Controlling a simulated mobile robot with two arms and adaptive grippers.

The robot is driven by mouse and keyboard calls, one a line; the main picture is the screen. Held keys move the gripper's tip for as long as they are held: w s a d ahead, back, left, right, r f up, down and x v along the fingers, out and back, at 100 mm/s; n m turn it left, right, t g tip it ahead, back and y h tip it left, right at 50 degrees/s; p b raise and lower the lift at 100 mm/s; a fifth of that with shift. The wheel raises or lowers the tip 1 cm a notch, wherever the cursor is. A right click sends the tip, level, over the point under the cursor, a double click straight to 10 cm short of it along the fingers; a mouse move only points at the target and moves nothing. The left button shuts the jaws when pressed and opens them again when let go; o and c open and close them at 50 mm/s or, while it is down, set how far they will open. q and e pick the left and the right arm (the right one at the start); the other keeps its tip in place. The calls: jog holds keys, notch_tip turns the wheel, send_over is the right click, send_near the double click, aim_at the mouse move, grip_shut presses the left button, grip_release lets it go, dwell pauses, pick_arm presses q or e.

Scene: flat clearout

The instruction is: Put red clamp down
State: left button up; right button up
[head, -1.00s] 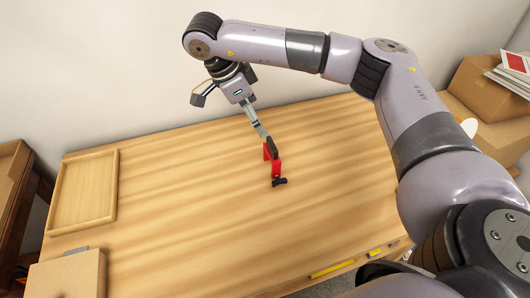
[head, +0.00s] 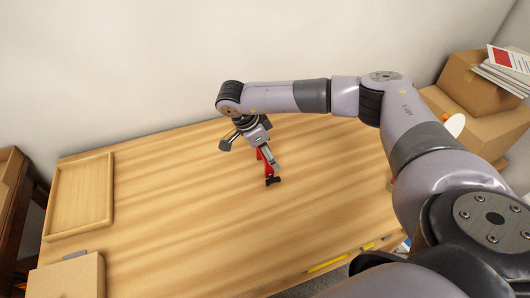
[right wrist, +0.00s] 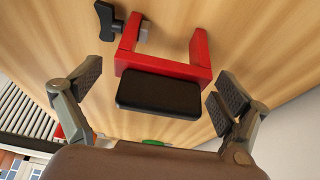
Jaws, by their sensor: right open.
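The red clamp (head: 268,170) is near the middle of the wooden table (head: 190,215), with its black screw handle toward the front. In the right wrist view the clamp (right wrist: 165,67) shows its red C-shaped frame, a black pad and the black handle. My right gripper (head: 267,158) is over the clamp's rear part and hides some of it in the head view. In the right wrist view my right gripper (right wrist: 160,84) is open, its fingers spread on either side of the black pad with gaps to both. My left gripper is not in view.
A shallow wooden tray (head: 110,192) lies at the table's left, with a cardboard box (head: 68,276) in front of it. Yellow items (head: 328,263) lie along the front edge. Cardboard boxes (head: 478,85) are stacked at the right. The table around the clamp is clear.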

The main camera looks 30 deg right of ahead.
jog(key=shift+d+f, duration=0.3)
jog(key=shift+f, duration=0.35)
jog(key=shift+c, duration=0.4)
jog(key=shift+r, duration=0.1)
jog(key=c, duration=1.5)
